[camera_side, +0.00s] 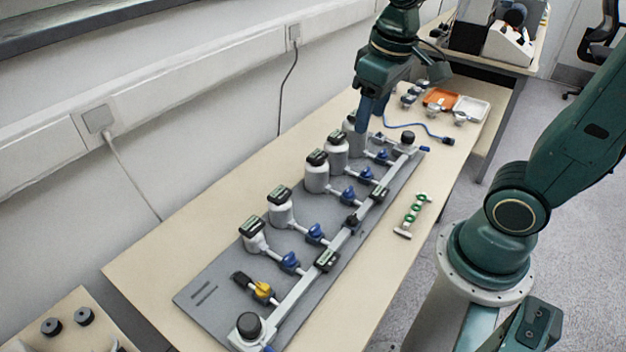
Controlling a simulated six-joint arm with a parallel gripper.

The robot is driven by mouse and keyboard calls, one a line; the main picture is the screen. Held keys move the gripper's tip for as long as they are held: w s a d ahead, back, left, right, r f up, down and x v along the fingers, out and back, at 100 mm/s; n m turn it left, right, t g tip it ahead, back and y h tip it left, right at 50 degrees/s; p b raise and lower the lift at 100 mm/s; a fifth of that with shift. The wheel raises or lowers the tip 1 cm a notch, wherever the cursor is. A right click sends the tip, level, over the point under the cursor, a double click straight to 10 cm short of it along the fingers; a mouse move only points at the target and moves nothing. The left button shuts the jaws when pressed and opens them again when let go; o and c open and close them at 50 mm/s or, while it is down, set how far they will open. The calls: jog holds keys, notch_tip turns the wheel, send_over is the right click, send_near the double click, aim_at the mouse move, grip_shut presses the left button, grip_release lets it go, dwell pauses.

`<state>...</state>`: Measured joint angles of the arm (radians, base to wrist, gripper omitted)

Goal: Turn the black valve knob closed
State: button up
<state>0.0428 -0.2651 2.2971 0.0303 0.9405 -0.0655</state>
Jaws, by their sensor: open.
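A grey board (213,290) lies on the table and carries a long silver pipe rail. A round black knob (249,325) sits on the near end of the rail, and another black knob (408,138) sits on its far end. A smaller black fitting (351,221) is at mid-rail. I cannot tell which of these is the valve knob of the task. My gripper (368,124) points down at the far end of the board, beside the farthest white canister and left of the far black knob. It appears empty and does not visibly touch a knob; its fingertips are partly unclear.
Several white canisters (281,211) with blue valves (317,232) line the board's left side. A yellow valve (262,291) is near the front. Green-ringed part (412,212) lies right of the board. An orange tray (439,98) and white tray (470,108) stand at the back.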

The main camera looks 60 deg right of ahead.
jog(key=w+d+f+g, duration=0.2)
jog(key=w+f+g, duration=0.2)
jog(key=w+f, duration=0.3)
jog(key=g, duration=0.3)
send_near(352, 216)
jog(key=v, duration=0.5)
jog(key=shift+s+d+r, duration=0.15)
jog(key=shift+s+d, duration=0.1)
jog(key=x, duration=1.3)
jog(key=shift+w+a+f, duration=0.1)
jog(key=shift+a+f, duration=0.1)
jog(key=shift+f, duration=0.3)
jog(key=shift+t, duration=0.3)
jog(key=shift+c, duration=0.4)
jog(key=c, duration=0.9)
